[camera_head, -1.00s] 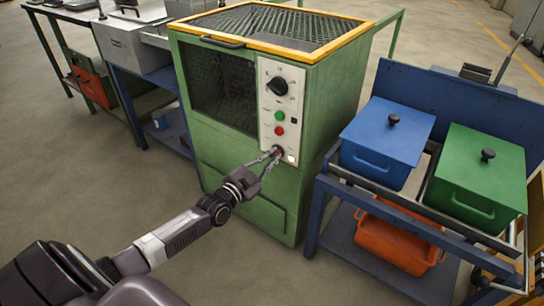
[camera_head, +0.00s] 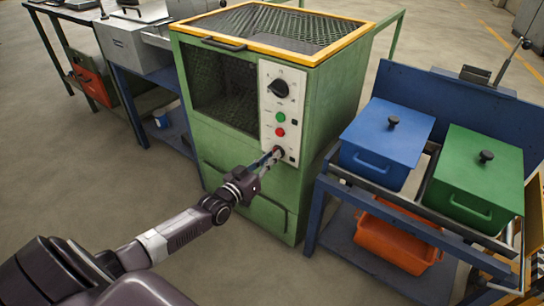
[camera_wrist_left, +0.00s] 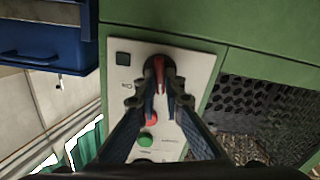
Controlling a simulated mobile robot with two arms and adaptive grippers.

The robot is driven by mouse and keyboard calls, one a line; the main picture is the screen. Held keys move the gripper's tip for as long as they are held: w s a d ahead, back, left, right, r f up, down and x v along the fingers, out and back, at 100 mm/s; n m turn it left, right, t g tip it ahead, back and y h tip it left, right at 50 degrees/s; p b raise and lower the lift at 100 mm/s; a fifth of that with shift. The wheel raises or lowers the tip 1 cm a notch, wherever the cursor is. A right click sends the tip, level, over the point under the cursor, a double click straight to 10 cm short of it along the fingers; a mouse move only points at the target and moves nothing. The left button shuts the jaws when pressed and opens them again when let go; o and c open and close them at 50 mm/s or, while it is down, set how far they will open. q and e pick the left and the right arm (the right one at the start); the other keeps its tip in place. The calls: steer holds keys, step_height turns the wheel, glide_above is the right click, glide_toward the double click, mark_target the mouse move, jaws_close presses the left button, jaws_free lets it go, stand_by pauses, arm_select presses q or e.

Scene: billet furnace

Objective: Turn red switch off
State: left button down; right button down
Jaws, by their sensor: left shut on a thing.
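The green furnace cabinet (camera_head: 330,110) has a pale control panel (camera_head: 268,75) on its front. The red switch (camera_wrist_left: 159,67), with a round black base, is low on this panel. My left gripper (camera_wrist_left: 160,90) is shut on its red handle, one finger on each side. In the head view the left gripper (camera_head: 270,157) reaches the switch from the lower left, and the fingers partly hide it. A small square indicator (camera_wrist_left: 123,58) beside the switch looks dark. My right gripper is not in view.
Above the switch are a red button (camera_head: 280,132), a green button (camera_head: 280,116) and a black dial (camera_head: 279,88). A blue rack to the right holds a blue lidded box (camera_head: 388,135) and a green lidded box (camera_head: 480,170). The floor in front is clear.

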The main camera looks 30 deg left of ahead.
arm_select(q)
steer(key=shift+a+f+n, duration=0.1)
steer(key=shift+f+n, duration=0.05)
steer(key=shift+n, duration=3.15)
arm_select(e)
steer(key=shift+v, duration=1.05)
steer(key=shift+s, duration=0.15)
arm_select(q)
steer(key=c, duration=2)
jaws_free()
steer(key=shift+c, duration=0.2)
steer(key=s+a, duration=0.1)
steer(key=s, duration=1.1)
